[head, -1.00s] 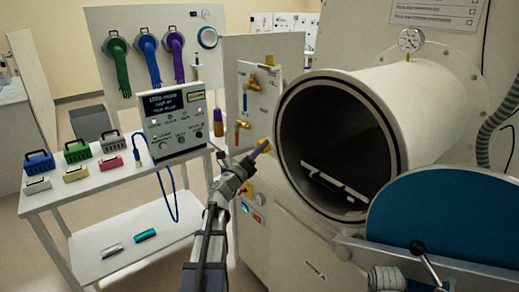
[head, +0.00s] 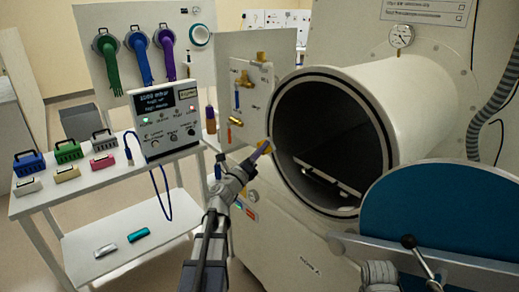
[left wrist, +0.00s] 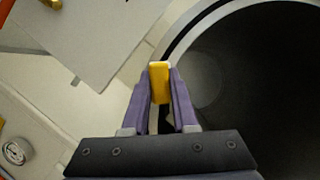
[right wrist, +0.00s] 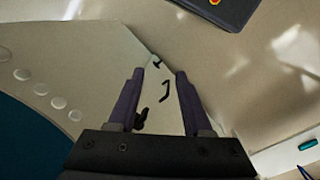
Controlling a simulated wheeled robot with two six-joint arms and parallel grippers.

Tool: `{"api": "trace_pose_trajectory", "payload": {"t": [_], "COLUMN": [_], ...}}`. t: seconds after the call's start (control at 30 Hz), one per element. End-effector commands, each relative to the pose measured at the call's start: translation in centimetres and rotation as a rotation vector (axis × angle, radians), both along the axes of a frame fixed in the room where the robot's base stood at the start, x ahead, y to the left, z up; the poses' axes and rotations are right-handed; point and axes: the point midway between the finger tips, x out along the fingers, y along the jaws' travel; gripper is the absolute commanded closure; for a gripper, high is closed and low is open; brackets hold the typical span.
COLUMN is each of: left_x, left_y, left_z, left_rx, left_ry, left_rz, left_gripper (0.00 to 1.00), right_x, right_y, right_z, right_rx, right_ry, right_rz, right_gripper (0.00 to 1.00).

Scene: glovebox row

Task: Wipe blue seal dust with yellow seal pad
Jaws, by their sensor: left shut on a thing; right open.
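My left gripper (head: 264,150) is shut on the yellow seal pad (left wrist: 159,82), which sticks out between the purple fingertips. In the head view the pad is at the left edge of the round chamber opening, by its pale rim with a dark seal ring (head: 277,178). I cannot make out blue dust on the ring. My right gripper (right wrist: 157,88) is open and empty in its wrist view, beside the blue door (right wrist: 25,145).
The open blue door (head: 440,215) fills the lower right of the head view. A valve panel (head: 250,95) stands left of the opening. A white cart (head: 100,180) at left carries colored cases and a control box (head: 165,120). A rail tray (head: 330,180) lies inside the chamber.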

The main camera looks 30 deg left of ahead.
Motion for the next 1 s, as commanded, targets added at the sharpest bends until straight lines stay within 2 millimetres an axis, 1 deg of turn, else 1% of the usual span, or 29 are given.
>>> {"api": "trace_pose_trajectory", "payload": {"t": [0.13,0.27,0.6,0.7,1.0], "left_x": [0.1,0.4,1.4,1.5,1.4], "left_y": [0.1,0.6,3.2,3.8,3.8], "left_z": [0.0,0.0,0.0,0.0,0.0], "left_rx": [0.0,0.0,0.001,0.0,0.0], "left_ry": [0.0,0.0,0.001,0.0,-0.001], "left_rz": [0.0,0.0,0.001,0.0,-0.001], "left_gripper": [1.0,1.0,1.0,1.0,1.0], "right_x": [0.0,0.0,0.0,0.0,0.0], "right_y": [0.0,0.0,0.0,0.0,0.0], "right_z": [0.0,0.0,0.0,0.0,0.0], "right_rx": [0.0,0.0,0.0,0.0,0.0], "right_ry": [0.0,0.0,0.0,0.0,0.0], "right_rz": [0.0,0.0,0.0,0.0,0.0], "right_gripper": [0.5,0.5,0.5,0.5,0.5]}}
